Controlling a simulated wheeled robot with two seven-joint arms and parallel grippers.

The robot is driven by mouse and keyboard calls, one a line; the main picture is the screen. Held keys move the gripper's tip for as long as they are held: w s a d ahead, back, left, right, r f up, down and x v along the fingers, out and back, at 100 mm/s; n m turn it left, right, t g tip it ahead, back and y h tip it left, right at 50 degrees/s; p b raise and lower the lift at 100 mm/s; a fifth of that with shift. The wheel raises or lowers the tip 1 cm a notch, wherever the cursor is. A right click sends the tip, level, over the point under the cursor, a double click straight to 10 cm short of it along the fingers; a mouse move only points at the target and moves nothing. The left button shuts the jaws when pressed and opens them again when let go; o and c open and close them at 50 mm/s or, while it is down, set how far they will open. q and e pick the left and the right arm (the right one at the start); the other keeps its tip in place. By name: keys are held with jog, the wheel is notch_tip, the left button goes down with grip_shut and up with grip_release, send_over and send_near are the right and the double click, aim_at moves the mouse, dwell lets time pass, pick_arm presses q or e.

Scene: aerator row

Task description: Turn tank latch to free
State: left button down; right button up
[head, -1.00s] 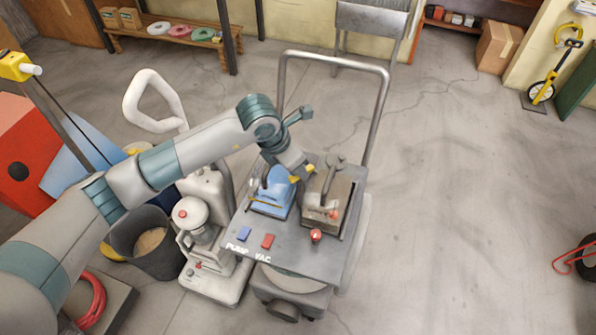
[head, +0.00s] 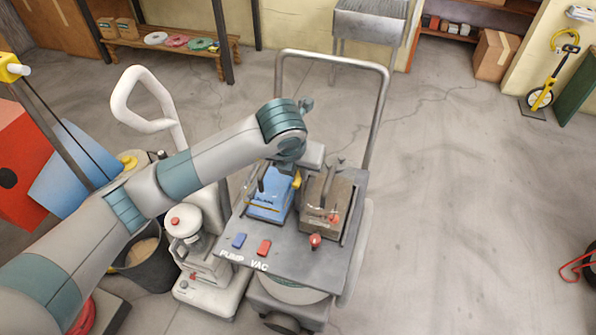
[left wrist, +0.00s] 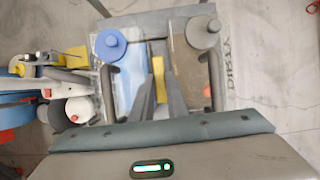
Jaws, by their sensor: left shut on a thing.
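The yellow tank latch (head: 297,180) is a small bar on top of the cart (head: 285,245), between a blue tank (head: 268,207) and a brown tank (head: 320,217). My left gripper (head: 297,172) reaches down to it from above, and its wrist hides part of the latch. In the left wrist view the yellow latch (left wrist: 160,78) stands between the two grey fingers of my left gripper (left wrist: 160,98), which are shut on it. A blue cap (left wrist: 110,44) is to the left and a grey cap (left wrist: 203,32) to the right. My right gripper is out of view.
The cart has a tall handle frame (head: 384,100) at the back and a red knob (head: 315,240) at the front. A white machine (head: 215,275) and a dark bucket (head: 150,268) crowd its left. The floor (head: 465,220) to the right is clear.

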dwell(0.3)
pick_arm(q)
jog(key=c, duration=1.7)
grip_release()
jog(key=shift+r, duration=0.1)
